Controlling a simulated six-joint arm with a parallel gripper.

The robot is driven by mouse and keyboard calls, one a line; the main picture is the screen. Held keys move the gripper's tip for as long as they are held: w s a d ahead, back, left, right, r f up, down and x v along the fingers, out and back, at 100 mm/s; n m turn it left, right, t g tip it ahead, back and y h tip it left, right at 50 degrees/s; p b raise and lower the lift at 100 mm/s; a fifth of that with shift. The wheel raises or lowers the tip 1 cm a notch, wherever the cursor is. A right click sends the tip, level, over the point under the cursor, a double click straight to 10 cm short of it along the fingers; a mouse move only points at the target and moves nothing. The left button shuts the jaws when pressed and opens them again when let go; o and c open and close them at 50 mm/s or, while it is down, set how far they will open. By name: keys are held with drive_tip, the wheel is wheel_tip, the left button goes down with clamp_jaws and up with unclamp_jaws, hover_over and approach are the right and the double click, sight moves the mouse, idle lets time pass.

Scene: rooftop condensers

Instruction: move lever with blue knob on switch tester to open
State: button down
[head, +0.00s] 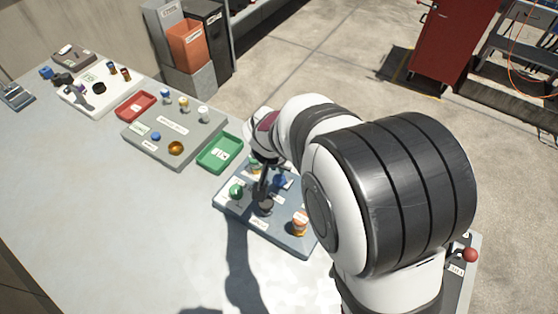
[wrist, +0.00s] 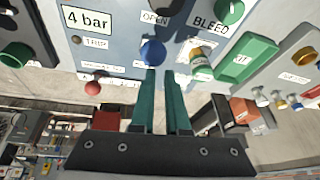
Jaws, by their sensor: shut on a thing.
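The switch tester is a blue-grey panel (head: 277,240) under my arm in the head view; its face (wrist: 120,50) fills the upper part of the wrist view. The blue knob (wrist: 152,52) of the lever stands at my fingertips, just below the OPEN label (wrist: 155,17); it also shows in the head view (head: 279,181). My gripper (wrist: 160,74) has its two green fingers close together and is shut on the lever with the blue knob. The exact contact is hard to see. In the head view my gripper (head: 262,190) is partly shadowed.
A green tray (head: 220,153) and a grey board (head: 185,150) with several knobs lie beside the tester.

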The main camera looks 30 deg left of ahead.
drive_tip(key=s+r, duration=0.1)
drive_tip(key=s, duration=0.1)
drive_tip(key=s+r, duration=0.1)
drive_tip(key=s, duration=0.2)
drive_tip(key=s+r, duration=0.1)
drive_tip(key=s, duration=0.1)
drive_tip(key=shift+s+d+r, duration=0.15)
drive_tip(key=shift+r, duration=0.25)
drive_tip(key=shift+d, duration=0.1)
